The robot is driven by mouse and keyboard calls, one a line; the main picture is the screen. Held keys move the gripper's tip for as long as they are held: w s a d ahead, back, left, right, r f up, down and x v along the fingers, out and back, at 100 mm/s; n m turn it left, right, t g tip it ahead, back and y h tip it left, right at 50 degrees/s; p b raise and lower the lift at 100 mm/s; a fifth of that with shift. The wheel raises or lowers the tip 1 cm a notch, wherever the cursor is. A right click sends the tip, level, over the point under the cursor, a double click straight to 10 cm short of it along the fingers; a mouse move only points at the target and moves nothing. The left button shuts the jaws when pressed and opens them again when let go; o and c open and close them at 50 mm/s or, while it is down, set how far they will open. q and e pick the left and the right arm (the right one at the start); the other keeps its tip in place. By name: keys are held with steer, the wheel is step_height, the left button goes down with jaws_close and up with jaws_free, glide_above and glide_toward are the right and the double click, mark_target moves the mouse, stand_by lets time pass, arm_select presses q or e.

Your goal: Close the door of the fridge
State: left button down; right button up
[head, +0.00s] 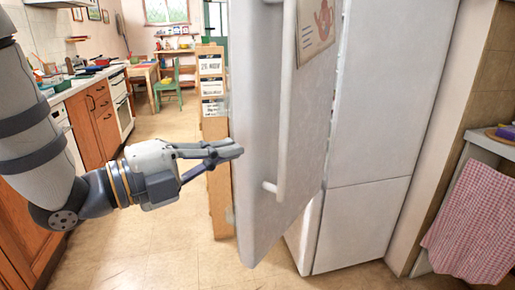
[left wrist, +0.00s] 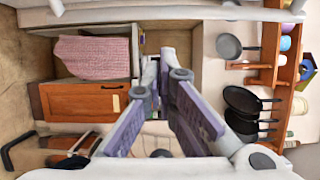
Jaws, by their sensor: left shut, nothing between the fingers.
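The fridge door (head: 262,130) is white and stands open, swung out from the white fridge body (head: 385,130) in the head view. A long vertical handle (head: 284,100) and a paper sheet with a red teapot (head: 317,28) are on the face I see. My left gripper (head: 232,150) is shut and empty. It points right, with its fingertips overlapping the door's free edge in the picture; I cannot tell whether they touch it. The left wrist view shows its two fingers (left wrist: 165,72) at the middle. My right gripper is not in view.
A wooden unit with calendar sheets (head: 211,85) stands behind the door's edge. Orange-brown cabinets (head: 98,115) line the left. A counter with a pink checked cloth (head: 475,215) is right of the fridge. Tiled floor (head: 150,235) lies open below my left arm.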

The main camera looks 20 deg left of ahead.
mark_target(252, 134)
arm_select(q)
steer(key=w, duration=0.3)
steer(key=w+d, duration=0.1)
steer(key=w, duration=0.2)
steer(key=w+d, duration=0.1)
steer(key=w, duration=0.2)
steer(key=shift+w+f+b, duration=0.2)
steer(key=shift+w+b, duration=0.05)
steer(key=shift+b, duration=0.05)
steer(key=shift+a, duration=0.45)
